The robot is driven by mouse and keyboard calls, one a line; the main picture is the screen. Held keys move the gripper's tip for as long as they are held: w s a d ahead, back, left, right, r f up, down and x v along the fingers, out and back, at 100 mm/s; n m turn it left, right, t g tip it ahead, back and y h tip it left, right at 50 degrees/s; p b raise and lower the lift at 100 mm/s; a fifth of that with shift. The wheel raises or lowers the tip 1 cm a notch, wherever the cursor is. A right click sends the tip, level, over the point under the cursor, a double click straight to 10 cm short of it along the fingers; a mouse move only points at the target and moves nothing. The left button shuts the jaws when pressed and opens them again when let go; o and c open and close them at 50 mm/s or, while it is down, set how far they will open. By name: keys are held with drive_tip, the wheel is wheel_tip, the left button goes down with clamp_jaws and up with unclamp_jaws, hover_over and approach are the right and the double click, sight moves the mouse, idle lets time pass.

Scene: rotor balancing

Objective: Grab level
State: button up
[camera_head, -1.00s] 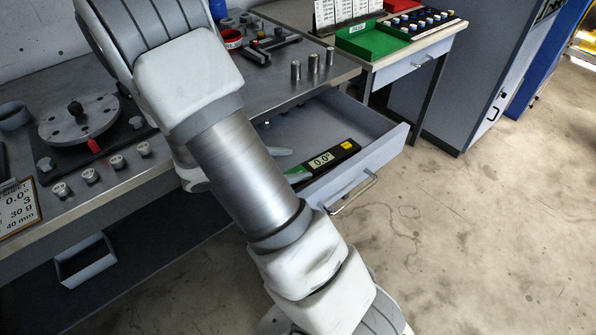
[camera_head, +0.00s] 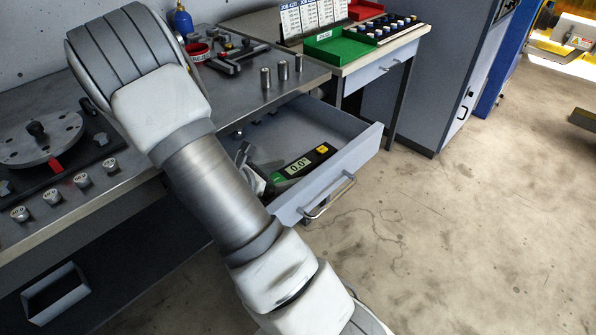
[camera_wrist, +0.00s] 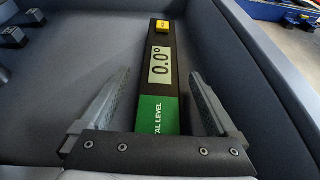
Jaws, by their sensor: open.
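The digital level (camera_head: 297,165) is a dark bar with a green part, a yellow end and a display reading 0.0°. It lies in the open drawer (camera_head: 362,152). In the wrist view the level (camera_wrist: 161,75) runs away from me, its green end between the two fingers of my gripper (camera_wrist: 156,95). The fingers are open, one on each side of the level with gaps, apart from it. The base of my gripper hides the near end. In the head view my gripper (camera_head: 262,172) is partly hidden behind my arm, beside the level in the drawer.
Small dark blocks (camera_wrist: 22,32) sit in the drawer's far left. The drawer walls surround my gripper. The workbench (camera_head: 238,98) above holds a round rotor plate (camera_head: 62,140) and several metal weights. A side table with a green tray (camera_head: 338,46) stands behind; floor is clear at right.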

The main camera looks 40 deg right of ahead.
clamp_jaws()
idle(0.4)
